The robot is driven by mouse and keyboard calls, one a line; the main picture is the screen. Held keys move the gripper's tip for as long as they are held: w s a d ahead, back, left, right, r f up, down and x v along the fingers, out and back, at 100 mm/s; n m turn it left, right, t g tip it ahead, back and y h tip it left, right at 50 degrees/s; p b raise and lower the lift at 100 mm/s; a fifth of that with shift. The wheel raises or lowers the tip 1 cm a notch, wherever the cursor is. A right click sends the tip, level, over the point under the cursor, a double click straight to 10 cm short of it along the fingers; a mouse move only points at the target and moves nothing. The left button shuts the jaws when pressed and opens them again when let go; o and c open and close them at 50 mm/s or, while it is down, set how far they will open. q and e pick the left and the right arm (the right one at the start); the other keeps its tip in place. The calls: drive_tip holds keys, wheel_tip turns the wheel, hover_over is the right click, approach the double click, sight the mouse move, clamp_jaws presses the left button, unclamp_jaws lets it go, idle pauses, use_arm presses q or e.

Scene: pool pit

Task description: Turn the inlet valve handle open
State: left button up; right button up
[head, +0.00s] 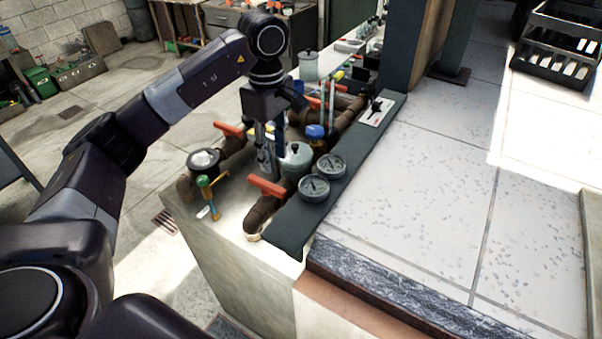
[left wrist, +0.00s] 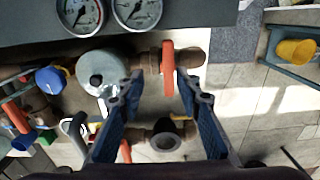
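An orange lever handle (head: 268,187) sits on a brown pipe at the front end of the pit. It also shows in the left wrist view (left wrist: 168,70), upright in the picture, ahead of and between the fingertips. Another orange handle (head: 229,129) is on the pipe farther left; no label shows which is the inlet. My left gripper (head: 267,168) points down beside the front handle and a grey canister (head: 296,158). In the left wrist view my left gripper (left wrist: 160,88) has its fingers apart with nothing gripped. Its left finger partly hides the canister. My right gripper is not in view.
Two round gauges (head: 321,176) stand on the dark edge strip beside the handle. A blue-capped bottle (head: 316,137), a green-and-yellow tool (head: 208,190) and a dark round fitting (head: 203,161) are close by.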

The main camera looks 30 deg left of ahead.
sight(266, 183)
use_arm(q)
drive_tip(key=shift+s+a+f+p, duration=0.35)
drive_tip(key=shift+s+a+f, duration=0.1)
drive_tip(key=shift+a+f, duration=0.25)
drive_tip(key=f, duration=0.1)
drive_tip(key=a+f+p, duration=0.1)
drive_tip(key=s+f, duration=0.1)
drive_tip(key=f, duration=0.1)
drive_tip(key=shift+s+a, duration=0.1)
drive_tip(key=shift+a, duration=0.05)
drive_tip(key=shift+w+d+f+p, duration=0.2)
drive_tip(key=shift+d+f, duration=0.05)
drive_tip(key=shift+f, duration=0.2)
drive_tip(key=shift+w+d+f+p, duration=0.2)
drive_tip(key=shift+d+f, duration=0.05)
drive_tip(key=shift+f, duration=0.35)
drive_tip(key=shift+s+a, duration=0.1)
drive_tip(key=c, duration=0.8)
clamp_jaws()
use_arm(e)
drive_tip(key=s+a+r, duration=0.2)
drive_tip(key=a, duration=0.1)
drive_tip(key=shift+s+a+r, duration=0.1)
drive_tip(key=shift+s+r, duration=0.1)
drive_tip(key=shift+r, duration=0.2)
